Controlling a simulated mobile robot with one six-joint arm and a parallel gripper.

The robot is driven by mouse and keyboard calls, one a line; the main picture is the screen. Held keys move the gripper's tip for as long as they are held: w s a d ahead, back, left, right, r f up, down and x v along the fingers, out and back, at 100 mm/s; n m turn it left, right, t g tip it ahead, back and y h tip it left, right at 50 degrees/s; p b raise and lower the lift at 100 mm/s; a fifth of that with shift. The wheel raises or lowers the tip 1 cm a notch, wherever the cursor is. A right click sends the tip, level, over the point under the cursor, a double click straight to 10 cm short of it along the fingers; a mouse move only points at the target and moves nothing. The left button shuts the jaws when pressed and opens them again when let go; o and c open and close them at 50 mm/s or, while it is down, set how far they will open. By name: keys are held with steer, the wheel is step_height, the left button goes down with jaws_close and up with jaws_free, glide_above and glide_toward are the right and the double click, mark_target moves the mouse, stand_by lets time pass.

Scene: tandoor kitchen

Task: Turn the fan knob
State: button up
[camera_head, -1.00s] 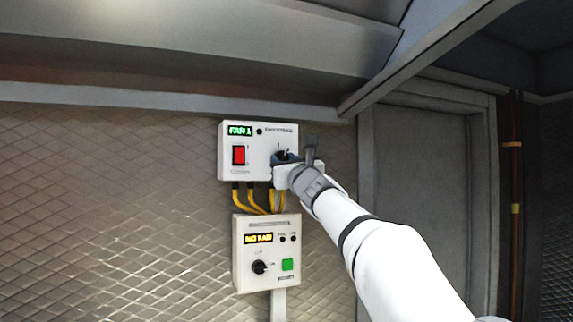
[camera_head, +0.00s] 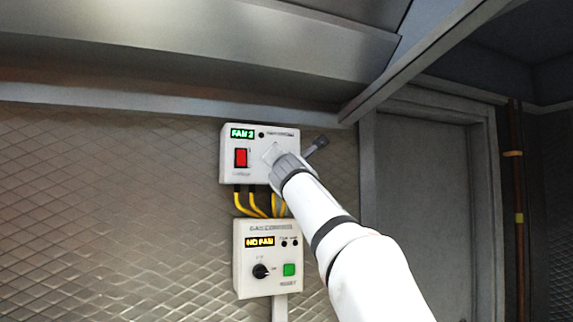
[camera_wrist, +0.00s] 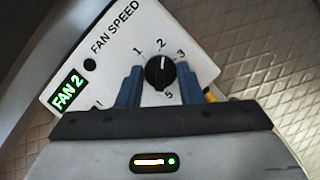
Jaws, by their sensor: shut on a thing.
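The upper white control box (camera_head: 228,160) is on the wall in the head view, with a red rocker switch (camera_head: 241,158) and a green display (camera_head: 242,134) reading FAN 2. In the wrist view, the black fan knob (camera_wrist: 160,73) sits under the words FAN SPEED, its white line pointing near the 2. My gripper (camera_wrist: 160,85) is shut on the knob, one blue finger on each side. In the head view my wrist (camera_head: 286,170) covers the knob and the fingers. The wrist view also shows the FAN 2 display (camera_wrist: 68,93).
A lower white box (camera_head: 243,282) hangs below, with a display reading NO FAN, a black knob (camera_head: 260,271) and a green button (camera_head: 289,269). Yellow cables (camera_head: 254,205) run between the boxes. A metal hood (camera_head: 200,60) overhangs above, and a grey door (camera_head: 425,200) is to the right.

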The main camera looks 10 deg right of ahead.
steer(key=shift+r+m+g+h+p, duration=0.15)
steer(key=shift+m+g+p, duration=0.55)
steer(key=shift+m, duration=0.95)
steer(key=shift+r+m+g+h+p, duration=0.1)
steer(key=shift+m+g+h+p, duration=0.25)
steer(key=shift+m+p, duration=1)
steer(key=shift+r+m+g+h+p, duration=0.1)
steer(key=shift+m+g+p, duration=0.45)
steer(key=shift+m, duration=1.45)
steer(key=shift+f, duration=0.1)
steer(key=o, duration=0.9)
steer(key=shift+o, duration=0.4)
steer(key=s+a+b, duration=0.1)
steer(key=s+b, duration=0.2)
steer(key=s, duration=0.4)
steer(key=shift+s+a+r, duration=0.25)
steer(key=shift+s+a, duration=0.05)
steer(key=shift+s, duration=0.05)
